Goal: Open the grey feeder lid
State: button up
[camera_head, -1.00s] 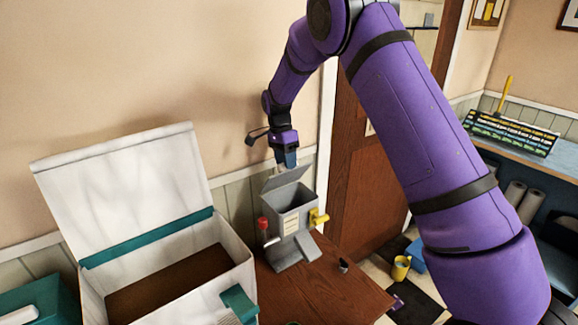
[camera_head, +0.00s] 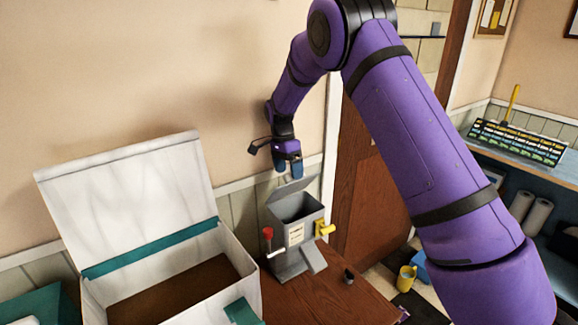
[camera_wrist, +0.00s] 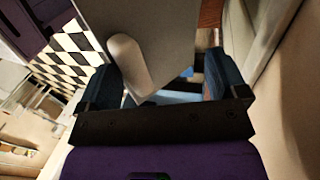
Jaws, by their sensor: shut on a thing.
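The grey feeder (camera_head: 296,232) stands on a brown wooden table, with a red-knobbed lever on its left and a yellow part on its right. Its grey lid (camera_head: 296,188) is tilted up, and the dark opening below shows. My gripper (camera_head: 289,173) is at the lid's upper side, pointing down from above. In the wrist view, the lid (camera_wrist: 155,35) and its pale rounded handle (camera_wrist: 124,62) lie between the blue fingers of my gripper (camera_wrist: 160,85). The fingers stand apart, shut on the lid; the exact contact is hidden.
A large white box (camera_head: 225,258) with a raised lid stands left of the feeder. A small dark object (camera_head: 348,276) lies on the table (camera_head: 330,300) to the right.

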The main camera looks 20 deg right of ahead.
jog(key=shift+a, duration=0.2)
jog(key=shift+c, duration=0.5)
jog(key=shift+r, duration=0.1)
jog(key=shift+c, duration=0.5)
jog(key=v, duration=0.3)
jog(key=shift+s+d+r, duration=0.1)
jog(key=shift+s+d, duration=0.05)
jog(key=shift+s, duration=0.1)
jog(key=shift+c, duration=1.3)
jog(key=s+r, duration=0.2)
jog(key=s, duration=1.4)
jog(key=shift+d, duration=0.4)
jog(key=shift+s, duration=0.1)
